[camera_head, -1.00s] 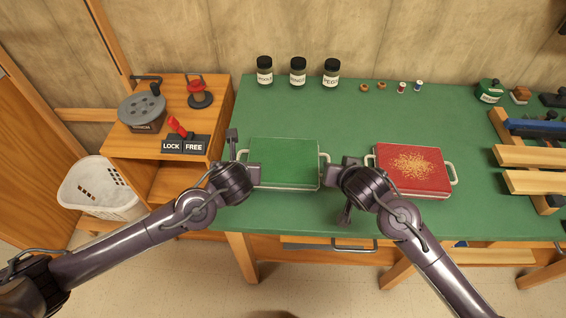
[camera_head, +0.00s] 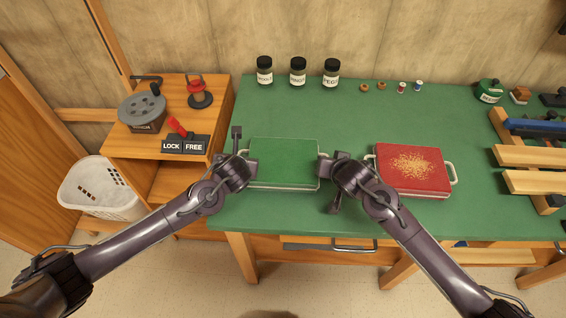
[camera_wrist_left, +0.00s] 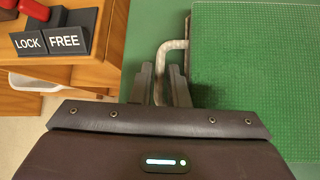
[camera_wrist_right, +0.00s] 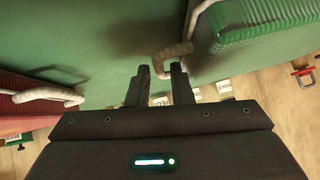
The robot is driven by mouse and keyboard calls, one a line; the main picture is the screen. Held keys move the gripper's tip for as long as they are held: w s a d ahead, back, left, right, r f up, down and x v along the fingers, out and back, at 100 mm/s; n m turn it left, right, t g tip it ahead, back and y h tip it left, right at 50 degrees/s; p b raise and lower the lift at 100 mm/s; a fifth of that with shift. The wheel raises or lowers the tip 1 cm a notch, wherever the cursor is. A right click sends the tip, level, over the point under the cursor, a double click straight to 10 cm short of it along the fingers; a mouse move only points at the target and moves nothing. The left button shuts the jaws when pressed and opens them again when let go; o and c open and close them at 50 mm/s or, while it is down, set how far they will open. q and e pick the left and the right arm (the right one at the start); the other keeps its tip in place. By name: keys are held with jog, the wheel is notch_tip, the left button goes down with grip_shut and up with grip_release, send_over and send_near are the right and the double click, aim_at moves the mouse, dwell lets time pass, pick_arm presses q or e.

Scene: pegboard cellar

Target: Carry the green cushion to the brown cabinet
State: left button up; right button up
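The green cushion (camera_head: 284,163) lies flat on the green workbench, with a pale handle on each side. My left gripper (camera_head: 247,170) is at its left handle; in the left wrist view that handle (camera_wrist_left: 163,62) runs between the two fingers, with gaps beside it. My right gripper (camera_head: 325,170) is at the right side; in the right wrist view the right handle (camera_wrist_right: 172,55) is at the fingertips, which stand apart. Whether the fingers touch it is unclear. The brown cabinet (camera_head: 125,160) stands left of the workbench, with an open shelf below its top.
A red cushion (camera_head: 425,182) lies right of my right gripper. Jars (camera_head: 298,72) line the back. A white basket (camera_head: 100,190) stands on the floor.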

pick_arm(q)
jog(key=shift+w+a+f, duration=0.1)
jog(key=shift+w+f, duration=0.25)
pick_arm(e)
jog(key=shift+w+f, duration=0.35)
pick_arm(q)
grip_shut()
pick_arm(e)
grip_shut()
pick_arm(q)
jog(key=shift+r, duration=0.1)
